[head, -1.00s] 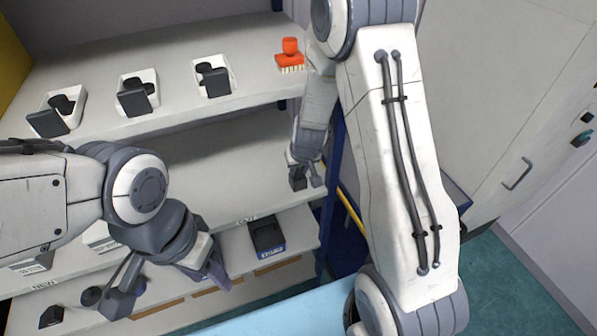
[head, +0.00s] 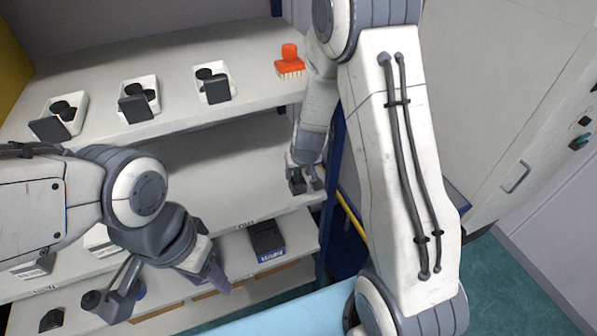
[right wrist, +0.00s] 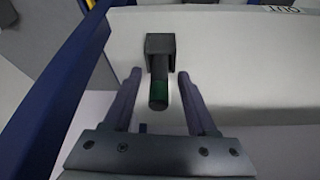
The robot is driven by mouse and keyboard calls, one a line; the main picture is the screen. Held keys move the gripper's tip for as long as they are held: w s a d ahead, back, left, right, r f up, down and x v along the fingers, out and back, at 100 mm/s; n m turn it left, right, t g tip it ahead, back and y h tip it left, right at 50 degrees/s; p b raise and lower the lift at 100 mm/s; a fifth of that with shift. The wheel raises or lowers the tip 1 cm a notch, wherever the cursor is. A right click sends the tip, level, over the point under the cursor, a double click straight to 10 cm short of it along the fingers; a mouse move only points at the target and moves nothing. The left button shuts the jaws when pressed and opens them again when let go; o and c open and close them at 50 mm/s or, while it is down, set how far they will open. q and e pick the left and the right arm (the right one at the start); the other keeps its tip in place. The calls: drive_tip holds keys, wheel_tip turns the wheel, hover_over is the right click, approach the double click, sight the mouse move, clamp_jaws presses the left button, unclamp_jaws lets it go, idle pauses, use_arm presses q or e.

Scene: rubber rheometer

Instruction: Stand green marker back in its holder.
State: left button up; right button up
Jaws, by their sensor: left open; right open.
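In the right wrist view, the green marker (right wrist: 159,92) is a dark cylinder with a dark green band. Its far end meets a square black holder (right wrist: 160,45) on the shelf; I cannot tell how deep it sits there. My right gripper (right wrist: 155,78) is open, with one finger on each side of the marker and a gap to both. In the head view, my right gripper (head: 306,187) is at the right end of the middle shelf, and the marker and holder are mostly hidden there. My left gripper (head: 172,288) is open and empty before the lower shelf.
The upper shelf (head: 180,108) carries several white trays (head: 214,84) with black parts, and an orange brush (head: 290,62). A dark box (head: 266,240) stands on the lower shelf. A blue post (right wrist: 55,100) rises close beside my right gripper. The middle shelf (head: 215,170) is largely clear.

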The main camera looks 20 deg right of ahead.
drive_tip(key=p+v, duration=0.6)
drive_tip(key=v, duration=0.5)
drive_tip(key=s+a+r+n+g+y, duration=0.1)
drive_tip(key=s+a+r+n, duration=0.1)
drive_tip(key=s+a+r, duration=0.4)
drive_tip(key=s+a+r+n+g+y, duration=0.1)
drive_tip(key=s+a+n+y, duration=0.15)
drive_tip(key=a, duration=0.55)
drive_tip(key=s+r+n+g+h, duration=0.1)
drive_tip(key=s+r+n, duration=0.1)
drive_tip(key=s, duration=0.6)
drive_tip(key=s+a+r+n+g+h, duration=0.1)
drive_tip(key=s+r+n, duration=0.1)
drive_tip(key=s, duration=0.6)
drive_tip(key=shift+r+g, duration=0.3)
drive_tip(key=shift+r, duration=0.5)
drive_tip(key=shift+a, duration=0.1)
